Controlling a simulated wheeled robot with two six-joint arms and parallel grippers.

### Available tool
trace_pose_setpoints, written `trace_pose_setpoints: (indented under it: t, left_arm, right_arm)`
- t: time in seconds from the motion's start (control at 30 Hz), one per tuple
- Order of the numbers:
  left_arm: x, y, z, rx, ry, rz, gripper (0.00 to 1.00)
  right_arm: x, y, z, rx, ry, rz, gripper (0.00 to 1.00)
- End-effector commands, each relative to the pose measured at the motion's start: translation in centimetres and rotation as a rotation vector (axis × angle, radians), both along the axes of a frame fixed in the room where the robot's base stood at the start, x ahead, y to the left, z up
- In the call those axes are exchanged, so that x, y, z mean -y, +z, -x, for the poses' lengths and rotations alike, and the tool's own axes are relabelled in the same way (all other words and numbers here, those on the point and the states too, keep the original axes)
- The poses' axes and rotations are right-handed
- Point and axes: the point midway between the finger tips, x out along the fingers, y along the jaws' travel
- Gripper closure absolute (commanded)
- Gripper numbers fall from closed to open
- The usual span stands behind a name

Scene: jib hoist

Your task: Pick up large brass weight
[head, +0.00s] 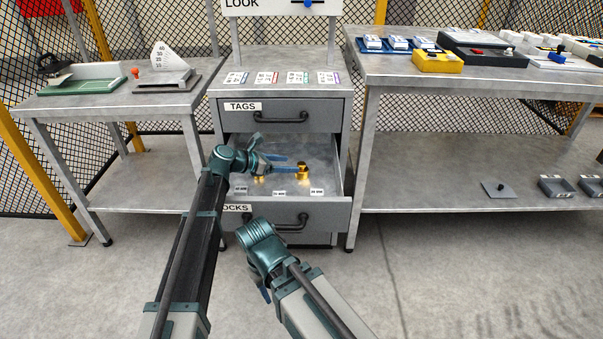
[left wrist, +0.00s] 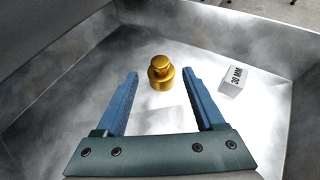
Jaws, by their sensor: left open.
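The large brass weight (head: 303,171) stands upright in the open lower drawer (head: 333,208), toward its right side. In the left wrist view the weight (left wrist: 161,75) shows in the gap between the fingertips, touching neither finger. My left gripper (head: 293,164) is open and empty, its blue fingers reaching over the drawer from the left with their tips close to the weight. The left wrist view shows its fingers (left wrist: 160,77) wide apart. My right gripper (head: 266,293) hangs low in front of the drawers, mostly hidden by its own arm; its jaws cannot be made out.
Smaller brass pieces (head: 259,179) lie left in the drawer, partly behind my left gripper. White size labels (head: 316,192) line the drawer front; one label block (left wrist: 233,81) is right of the weight. The closed TAGS drawer (head: 283,117) is above. Benches (head: 480,78) stand either side.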

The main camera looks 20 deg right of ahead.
Motion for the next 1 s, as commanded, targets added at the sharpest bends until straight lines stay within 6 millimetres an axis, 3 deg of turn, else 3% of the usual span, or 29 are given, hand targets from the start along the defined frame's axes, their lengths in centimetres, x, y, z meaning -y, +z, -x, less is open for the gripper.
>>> trace_pose_setpoints:
  t: [0.23, 0.5, 0.9, 1.0]
  left_arm:
    - [3.3, -1.6, -1.1, 0.001, -0.002, -0.001, 0.29]
    - [3.7, -1.6, -1.2, 0.0, 0.001, -0.001, 0.29]
    - [3.7, -1.6, -1.2, 0.0, 0.0, 0.0, 0.99]
    - [3.7, -1.6, -1.2, 0.0, 0.0, 0.0, 1.0]
  right_arm:
    - [0.0, -1.6, 0.0, 0.0, 0.003, -0.002, 0.5]
    - [-0.1, -1.6, 0.0, 0.0, 0.003, -0.002, 0.5]
    - [0.0, -1.6, 0.0, 0.0, 0.003, -0.002, 0.5]
    - [0.0, -1.6, 0.0, 0.0, 0.003, -0.002, 0.5]
